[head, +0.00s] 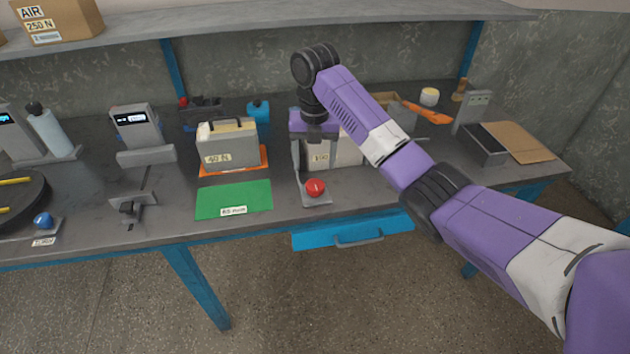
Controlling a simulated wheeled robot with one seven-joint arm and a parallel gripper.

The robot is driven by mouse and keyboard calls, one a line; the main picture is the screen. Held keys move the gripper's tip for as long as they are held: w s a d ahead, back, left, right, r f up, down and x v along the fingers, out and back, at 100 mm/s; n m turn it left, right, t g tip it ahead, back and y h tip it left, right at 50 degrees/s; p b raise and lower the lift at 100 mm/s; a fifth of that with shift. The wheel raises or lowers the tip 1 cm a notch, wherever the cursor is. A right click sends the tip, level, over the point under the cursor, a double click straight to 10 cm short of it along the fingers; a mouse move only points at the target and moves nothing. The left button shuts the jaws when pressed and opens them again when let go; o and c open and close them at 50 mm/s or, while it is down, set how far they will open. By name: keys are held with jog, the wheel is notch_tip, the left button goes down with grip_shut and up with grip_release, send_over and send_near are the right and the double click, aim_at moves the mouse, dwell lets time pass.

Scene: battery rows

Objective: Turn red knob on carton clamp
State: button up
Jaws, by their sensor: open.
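The red knob (315,187) sits on a small grey base at the front edge of the workbench. Behind it stands a pale carton or block (345,152) with a small label, beside a grey upright (297,160); these look like the carton clamp, though my arm covers much of them. My gripper (313,133) points down above and behind the knob, close to the upright and the pale block. It is open and apart from the knob. Its fingertips are hard to make out against the grey parts.
A green mat (234,199) and a grey case (230,146) on an orange base lie left of the knob. A blue drawer (350,232) hangs below the bench. A blue knob (42,220) is far left. A shelf (250,32) runs above the bench. Bench front is clear right of the knob.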

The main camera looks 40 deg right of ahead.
aim_at(315, 185)
notch_tip(315, 185, down, 3)
jog(key=shift+s+f+b, duration=0.15)
jog(key=shift+f+b, duration=0.05)
jog(key=shift+b, duration=0.85)
jog(key=shift+f+p, duration=0.35)
jog(key=shift+f, duration=1.85)
jog(key=c, duration=1.4)
jog(key=shift+o, duration=0.2)
jog(key=shift+r+m+p, duration=0.15)
jog(key=shift+m+p, duration=0.15)
jog(key=shift+p, duration=0.25)
